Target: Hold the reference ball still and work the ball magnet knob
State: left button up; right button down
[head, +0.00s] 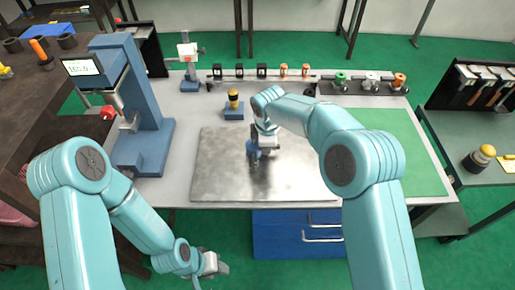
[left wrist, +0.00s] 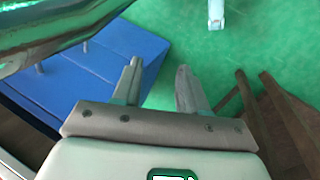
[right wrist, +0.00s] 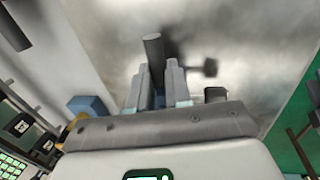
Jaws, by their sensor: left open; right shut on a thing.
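My right gripper (head: 263,149) is low over the bare metal plate (head: 215,180) in the middle of the table. It is shut on a small grey and blue piece (head: 252,153). In the right wrist view a dark grey cylinder (right wrist: 153,48) stands out from between the fingers (right wrist: 158,72), with a small dark knob-like part (right wrist: 210,68) to its right. I cannot tell whether this piece is the reference ball's holder or the ball magnet; no ball shows clearly. My left gripper (head: 218,267) is open and empty, below the table's front edge, over green floor (left wrist: 158,68).
A blue column stand (head: 146,110) with a display is at the table's left. A yellow-and-black piece on a blue block (head: 233,110) stands behind the plate. Small parts line the back rail. A green mat (head: 405,150) lies at right. Blue drawers (head: 285,240) are below the front edge.

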aim_at(251, 162)
dwell(0.3)
pick_arm(q)
jog(key=w+d+r+m+t+h, duration=0.1)
jog(key=w+d+r+m, duration=0.1)
jog(key=w+r+m, duration=0.3)
jog(key=w+d+r+m+t+h, duration=0.1)
jog(key=w+r+m, duration=0.4)
jog(key=m, duration=0.7)
jog(key=w+d+r+m+t+h, duration=0.1)
jog(key=w+d+r+m+h, duration=0.2)
jog(key=w+r+m, duration=0.2)
jog(key=shift+w+d+r+m+t, duration=0.1)
jog(key=shift+w+r+m+t, duration=0.05)
jog(key=shift+r+m, duration=0.8)
jog(key=shift+w+d+r+m+t, duration=0.1)
jog(key=shift+w+r+m+t, duration=0.05)
jog(key=shift+r+m, duration=0.8)
jog(key=w+a+r+m+t, duration=0.1)
jog(key=w+a+r+m, duration=0.4)
jog(key=m, duration=0.5)
jog(key=shift+y, duration=0.4)
jog(key=x, duration=0.8)
jog(key=w+r+x, duration=0.1)
jog(key=x, duration=0.3)
jog(key=shift+d+r, duration=0.1)
jog(key=shift+d, duration=0.25)
jog(key=shift+c, duration=0.3)
